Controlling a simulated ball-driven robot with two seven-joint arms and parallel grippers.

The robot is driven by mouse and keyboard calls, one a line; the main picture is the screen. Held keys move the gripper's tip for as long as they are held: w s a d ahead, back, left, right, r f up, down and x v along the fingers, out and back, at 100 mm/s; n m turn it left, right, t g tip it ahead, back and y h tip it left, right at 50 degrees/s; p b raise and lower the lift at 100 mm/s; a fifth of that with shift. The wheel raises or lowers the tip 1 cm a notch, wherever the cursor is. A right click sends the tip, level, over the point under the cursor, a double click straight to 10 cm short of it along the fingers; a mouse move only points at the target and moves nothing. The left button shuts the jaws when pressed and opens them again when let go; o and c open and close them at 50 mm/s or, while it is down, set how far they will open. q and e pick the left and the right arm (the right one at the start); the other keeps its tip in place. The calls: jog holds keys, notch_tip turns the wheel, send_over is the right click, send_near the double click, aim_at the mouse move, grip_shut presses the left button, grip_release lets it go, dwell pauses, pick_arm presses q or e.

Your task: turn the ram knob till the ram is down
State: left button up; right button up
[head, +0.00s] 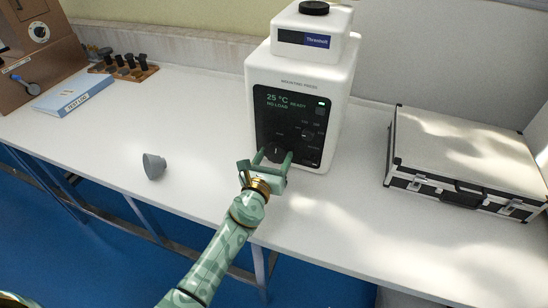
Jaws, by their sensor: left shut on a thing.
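The white tester (258,80) stands on the bench against the wall, with a black front panel (290,115). Its display reads 25 °C, READY and NO LOAD, and a small green light shows at the upper right. A large round dark knob (275,150) sits at the panel's lower left. My left gripper (274,160) is shut on this knob, with a finger on either side. A smaller dark knob (307,134) sits to its right. I cannot make out the ram. My right gripper is out of view.
A grey cup-like piece (154,167) lies on the bench to the left. A blue-and-white test log (81,96), a wooden rack (124,70) of dark pieces and a brown machine (40,50) stand farther left. A silver case (460,160) lies to the right.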

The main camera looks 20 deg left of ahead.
pick_arm(q)
jog(key=o, duration=1)
jog(key=s, duration=0.5)
jog(key=s+p, duration=0.1)
jog(key=s, duration=0.9)
jog(key=shift+s+a+f, duration=0.1)
jog(key=shift+a, duration=0.15)
jog(key=shift+s, duration=0.6)
